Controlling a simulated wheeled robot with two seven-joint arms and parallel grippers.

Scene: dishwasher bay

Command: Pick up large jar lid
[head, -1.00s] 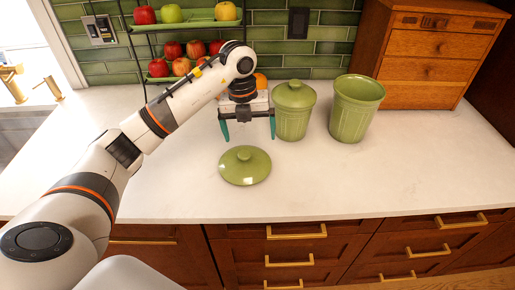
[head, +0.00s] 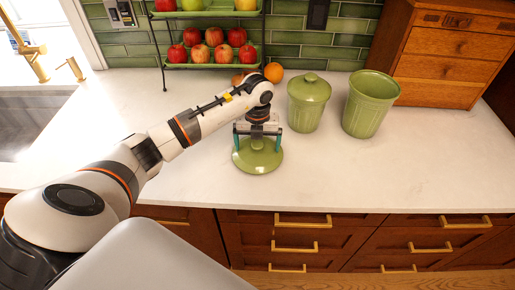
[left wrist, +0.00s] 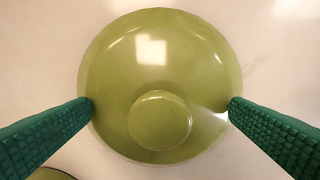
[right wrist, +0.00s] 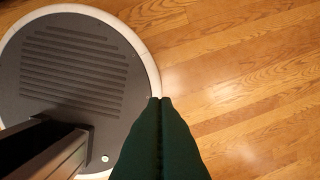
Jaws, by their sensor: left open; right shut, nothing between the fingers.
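The large jar lid (head: 260,160) is a round, glossy green disc with a knob, lying flat on the white counter. In the left wrist view the lid (left wrist: 160,60) fills the middle, with its knob (left wrist: 160,120) below centre. My left gripper (head: 258,146) is open above the lid. Its teal fingers (left wrist: 160,105) show on either side of the knob, near the lid's left and right edges; I cannot tell whether they touch it. My right gripper (right wrist: 166,102) is shut and empty, over the wooden floor.
A lidded green jar (head: 306,108) and an open, taller green jar (head: 368,106) stand right of the lid. A wooden drawer box (head: 440,55) stands behind. A fruit rack (head: 210,66) and an orange (head: 273,72) are at the back. The counter's front right is clear.

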